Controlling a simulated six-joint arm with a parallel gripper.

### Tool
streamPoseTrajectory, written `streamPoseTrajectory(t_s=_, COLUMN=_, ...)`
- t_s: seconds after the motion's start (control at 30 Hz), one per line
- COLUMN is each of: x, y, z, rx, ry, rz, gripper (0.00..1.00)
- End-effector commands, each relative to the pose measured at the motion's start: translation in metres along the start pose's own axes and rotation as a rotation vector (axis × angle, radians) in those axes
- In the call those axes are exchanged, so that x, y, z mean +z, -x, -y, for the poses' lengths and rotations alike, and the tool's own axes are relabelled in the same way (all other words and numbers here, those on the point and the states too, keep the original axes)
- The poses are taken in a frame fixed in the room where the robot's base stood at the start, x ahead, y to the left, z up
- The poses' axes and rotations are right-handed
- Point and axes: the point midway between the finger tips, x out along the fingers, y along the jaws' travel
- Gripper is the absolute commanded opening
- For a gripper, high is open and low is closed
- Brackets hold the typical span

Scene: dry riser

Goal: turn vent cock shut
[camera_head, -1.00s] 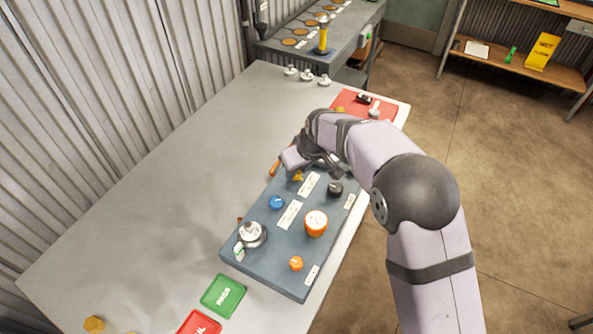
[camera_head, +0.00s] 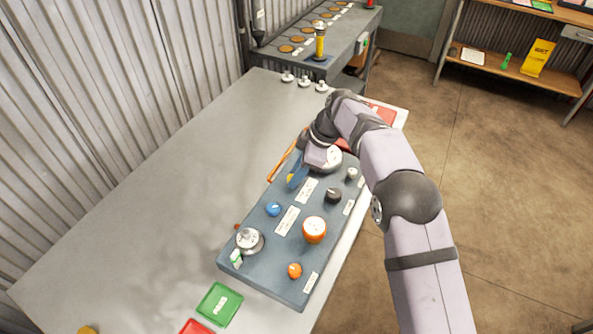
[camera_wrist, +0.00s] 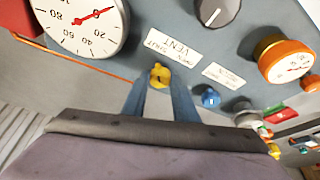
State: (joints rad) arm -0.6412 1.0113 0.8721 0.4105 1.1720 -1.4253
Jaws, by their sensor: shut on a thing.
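The vent cock (camera_wrist: 158,76) is a small yellow handle on the blue-grey panel (camera_head: 262,262). It sits beside a white label (camera_wrist: 174,45) reading VENT, with smaller words above it. My gripper (camera_wrist: 158,84) has its two blue fingers on either side of the yellow handle, shut on it. In the head view my gripper (camera_head: 296,176) is at the panel's far left part, and only a bit of yellow shows there. The exact angle of the handle is hard to tell.
A large white gauge (camera_wrist: 84,18), a black knob (camera_wrist: 217,10), a blue knob (camera_wrist: 210,97) and an orange gauge (camera_head: 314,229) are close by on the panel. An orange rod or tube (camera_head: 283,163) runs along its far left edge. The table left of the panel is mostly clear.

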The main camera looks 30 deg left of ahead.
Motion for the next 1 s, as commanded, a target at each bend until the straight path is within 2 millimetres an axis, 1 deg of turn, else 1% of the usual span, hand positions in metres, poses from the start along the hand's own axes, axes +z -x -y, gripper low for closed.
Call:
streamPoseTrajectory(t_s=0.3, x=0.0006, y=0.0007, z=-0.0015, rx=-0.045, ry=0.110, rz=0.002, gripper=0.04)
streamPoseTrajectory(t_s=0.8, x=0.0009, y=0.0002, z=-0.0016, rx=-0.052, ry=0.128, rz=0.003, gripper=0.04)
streamPoseTrajectory(t_s=0.83, x=0.0009, y=0.0002, z=-0.0016, rx=-0.052, ry=0.128, rz=0.003, gripper=0.31)
streamPoseTrajectory(t_s=0.9, x=0.0008, y=0.0001, z=-0.0016, rx=-0.052, ry=0.128, rz=0.002, gripper=0.45)
streamPoseTrajectory(t_s=1.0, x=0.0006, y=0.0001, z=-0.0016, rx=-0.052, ry=0.127, rz=0.002, gripper=0.45)
